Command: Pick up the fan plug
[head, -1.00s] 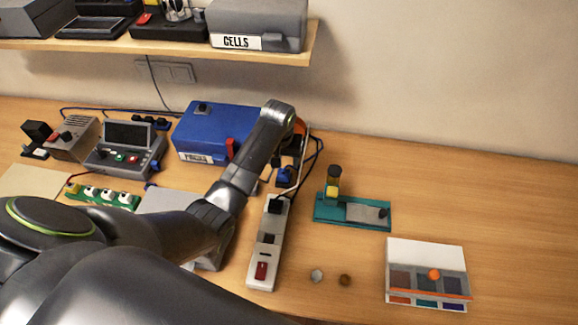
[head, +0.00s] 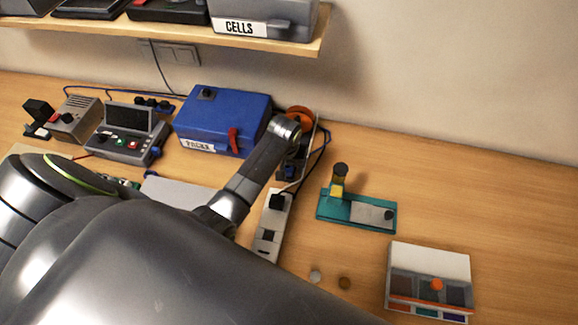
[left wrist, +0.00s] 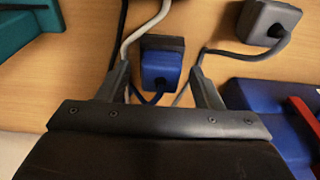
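My left gripper (left wrist: 160,74) is open, its two black fingers pointing down over the bench. In the left wrist view a small blue block with a dark end (left wrist: 160,62) lies between and just beyond the fingertips, with no visible grip on it. It also shows in the head view (head: 287,172), partly behind my left wrist. I cannot tell for sure whether it is the fan plug. A black plug (head: 277,200) sits in the white power strip (head: 268,237). My right gripper is not in view.
A blue case (head: 222,118) stands close left of my wrist, and an orange round thing (head: 301,116) behind it. Loose cables and a grey cube (left wrist: 268,20) lie near the fingers. A teal stand (head: 345,211) is to the right.

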